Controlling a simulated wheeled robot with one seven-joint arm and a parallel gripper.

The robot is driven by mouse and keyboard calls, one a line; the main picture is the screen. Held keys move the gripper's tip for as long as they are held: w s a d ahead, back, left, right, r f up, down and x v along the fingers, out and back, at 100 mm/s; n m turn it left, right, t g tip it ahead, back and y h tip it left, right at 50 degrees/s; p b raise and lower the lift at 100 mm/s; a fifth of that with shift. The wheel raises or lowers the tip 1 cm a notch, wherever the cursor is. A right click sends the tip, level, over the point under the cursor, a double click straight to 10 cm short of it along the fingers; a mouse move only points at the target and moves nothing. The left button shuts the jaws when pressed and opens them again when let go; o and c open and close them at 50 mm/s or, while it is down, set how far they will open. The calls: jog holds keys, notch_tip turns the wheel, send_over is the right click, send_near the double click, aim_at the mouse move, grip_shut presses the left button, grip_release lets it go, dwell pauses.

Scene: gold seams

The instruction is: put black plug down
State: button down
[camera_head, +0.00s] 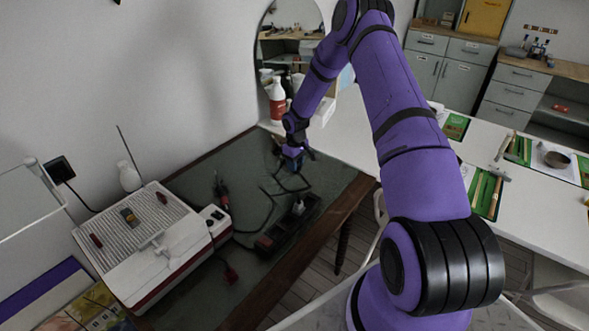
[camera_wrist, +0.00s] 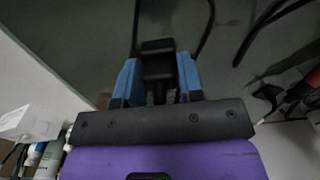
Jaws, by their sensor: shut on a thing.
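My gripper (camera_head: 297,157) is at the far end of the green-grey bench top (camera_head: 205,180), near the wall. In the wrist view its blue fingers (camera_wrist: 157,72) are shut on the black plug (camera_wrist: 157,47), one finger on each side. A black cable runs from the plug's area across the bench. In the head view the plug is too small and hidden to make out. I cannot tell whether it touches the bench surface.
A dark power strip (camera_head: 287,224) lies mid-bench, and a red-handled tool (camera_head: 221,190) lies left of it. A white, red-trimmed device (camera_head: 150,240) stands at the left. Bottles (camera_head: 277,100) stand beyond the gripper. Bench top around the gripper is mostly clear except for cable loops.

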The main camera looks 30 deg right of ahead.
jog(key=shift+w+d, duration=0.15)
jog(key=shift+w, duration=0.3)
jog(key=shift+w+f, duration=0.2)
jog(key=shift+f, duration=1.6)
jog(key=shift+f, duration=0.65)
jog(key=c, duration=0.8)
grip_release()
jog(key=shift+o, duration=0.2)
jog(key=shift+r, duration=0.1)
